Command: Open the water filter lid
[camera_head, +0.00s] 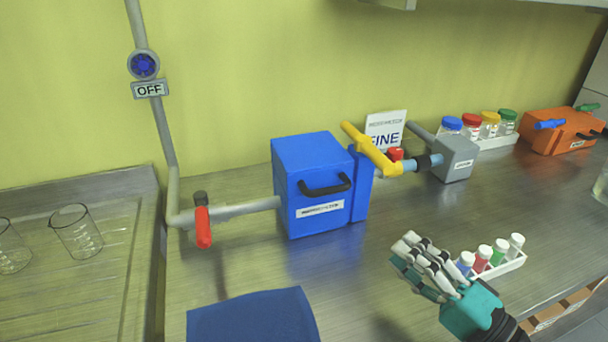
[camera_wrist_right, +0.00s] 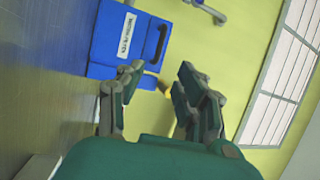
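The water filter is a blue box (camera_head: 313,186) in line with a grey pipe, with a label and a black handle (camera_head: 326,187) on its front face. Its front looks closed. It also shows tilted at the top of the right wrist view (camera_wrist_right: 122,40), with the handle at its right side (camera_wrist_right: 155,43). My right gripper (camera_head: 409,263) is over the counter, right of and nearer than the box, apart from the handle. Its fingers (camera_wrist_right: 156,84) are spread in the right wrist view with nothing between them. My left gripper is not in view.
A red-handled valve (camera_head: 203,225) is left of the box and a yellow lever (camera_head: 372,150) is right of it. A small vial rack (camera_head: 505,266) stands just behind my right gripper. A dark blue flat thing (camera_head: 254,318) is at the front. Beakers (camera_head: 76,232) stand left.

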